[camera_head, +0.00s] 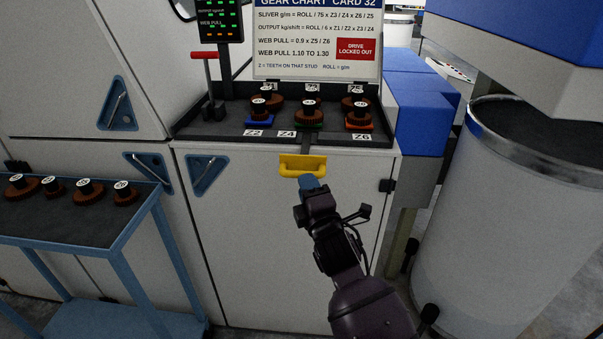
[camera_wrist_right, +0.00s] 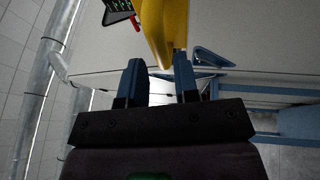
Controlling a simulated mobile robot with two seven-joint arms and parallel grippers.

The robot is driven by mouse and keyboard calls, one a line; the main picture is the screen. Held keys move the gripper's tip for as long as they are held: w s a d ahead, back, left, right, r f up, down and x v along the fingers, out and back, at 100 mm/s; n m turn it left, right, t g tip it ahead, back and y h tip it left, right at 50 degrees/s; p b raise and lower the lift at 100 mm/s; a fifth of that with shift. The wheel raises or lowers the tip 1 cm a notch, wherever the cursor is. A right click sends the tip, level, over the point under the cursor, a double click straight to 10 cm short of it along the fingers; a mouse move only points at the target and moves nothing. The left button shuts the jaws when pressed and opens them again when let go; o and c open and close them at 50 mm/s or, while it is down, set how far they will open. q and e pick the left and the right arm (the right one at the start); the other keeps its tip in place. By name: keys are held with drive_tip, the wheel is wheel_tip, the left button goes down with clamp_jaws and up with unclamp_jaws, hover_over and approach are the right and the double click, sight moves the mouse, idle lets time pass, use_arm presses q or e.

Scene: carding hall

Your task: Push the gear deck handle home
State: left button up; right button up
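The yellow gear deck handle (camera_head: 303,165) sits at the front of the black gear deck (camera_head: 220,132), above a pale cabinet door. A short dark bar runs from it back to the deck. My right gripper (camera_head: 311,183) is just below and in front of the handle in the head view. In the right wrist view its two blue fingers (camera_wrist_right: 160,65) are apart, with the yellow handle (camera_wrist_right: 165,25) just beyond the tips, overlapping the right finger's tip in the picture. I cannot tell whether they touch. My left gripper is not in view.
Several brown gears (camera_head: 311,118) stand on the deck. A blue trolley (camera_head: 125,235) with gears stands left. A large pale can (camera_head: 490,210) stands right.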

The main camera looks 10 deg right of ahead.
drive_tip(key=shift+w+a+r, duration=0.15)
drive_tip(key=shift+w+r, duration=0.05)
drive_tip(key=shift+w, duration=0.95)
drive_tip(key=shift+w+a+r, duration=0.1)
drive_tip(key=shift+w+r, duration=0.05)
drive_tip(key=shift+w, duration=0.95)
drive_tip(key=shift+c, duration=0.3)
clamp_jaws()
